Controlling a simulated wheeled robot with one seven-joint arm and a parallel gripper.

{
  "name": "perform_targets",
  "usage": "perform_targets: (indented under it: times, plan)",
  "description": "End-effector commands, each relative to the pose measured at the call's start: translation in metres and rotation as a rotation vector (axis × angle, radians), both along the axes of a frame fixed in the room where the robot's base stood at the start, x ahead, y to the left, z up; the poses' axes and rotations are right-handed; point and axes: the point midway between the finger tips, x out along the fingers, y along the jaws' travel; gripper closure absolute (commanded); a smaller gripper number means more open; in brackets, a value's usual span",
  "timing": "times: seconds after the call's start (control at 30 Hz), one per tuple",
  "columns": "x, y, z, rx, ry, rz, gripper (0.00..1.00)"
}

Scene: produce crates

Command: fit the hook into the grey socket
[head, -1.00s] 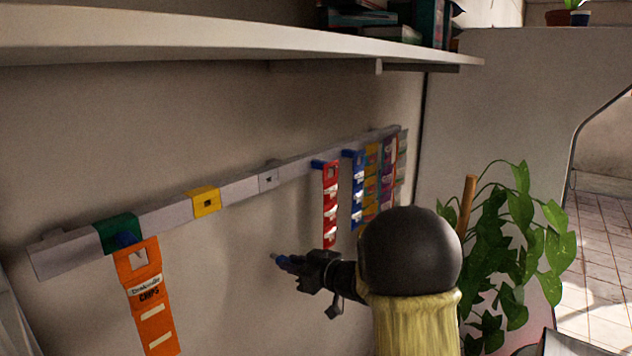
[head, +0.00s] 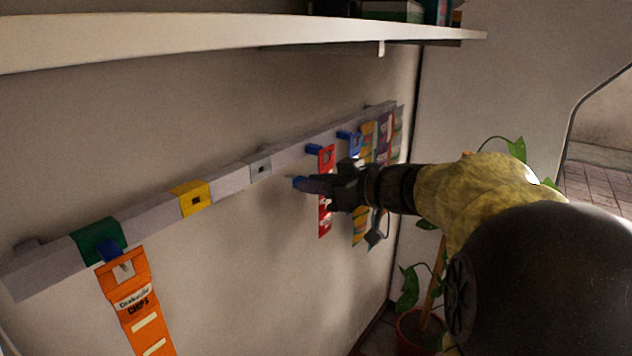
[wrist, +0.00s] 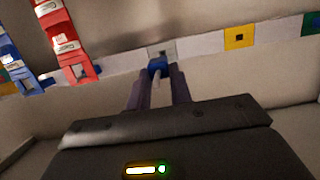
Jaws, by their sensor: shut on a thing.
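The rail (head: 150,217) runs along the wall. Its grey socket (head: 261,168) is a small grey plate with a dark square hole, between the yellow socket and the red strip; it also shows in the wrist view (wrist: 161,50). My gripper (head: 318,186) is shut on the blue hook (head: 299,183), right of the grey socket in the head view and apart from it. In the wrist view, the hook (wrist: 157,68) shows between the fingertips, just below the socket's opening and partly overlapping the plate. The hook's rear part is hidden by the fingers.
A yellow socket (head: 195,198) and a green one (head: 97,241) with an orange strip (head: 137,310) are at left. A red strip (head: 326,160) and other hanging strips are close behind my gripper. A shelf (head: 220,35) is above; a plant (head: 408,290) stands at right.

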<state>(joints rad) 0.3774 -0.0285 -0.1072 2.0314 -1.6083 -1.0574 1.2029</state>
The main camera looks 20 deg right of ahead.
Motion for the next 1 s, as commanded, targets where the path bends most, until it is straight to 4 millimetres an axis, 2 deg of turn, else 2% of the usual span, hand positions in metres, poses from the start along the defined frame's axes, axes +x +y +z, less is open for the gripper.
perform_targets:
  times: [0.2, 0.8, 1.0]
  plan:
    - [-0.002, -0.001, 0.003, -0.004, 0.004, -0.001, 1.0]
    - [0.038, 0.029, 0.001, -0.004, 0.002, 0.004, 1.0]
    - [0.045, 0.033, 0.0, -0.006, 0.003, 0.002, 1.0]
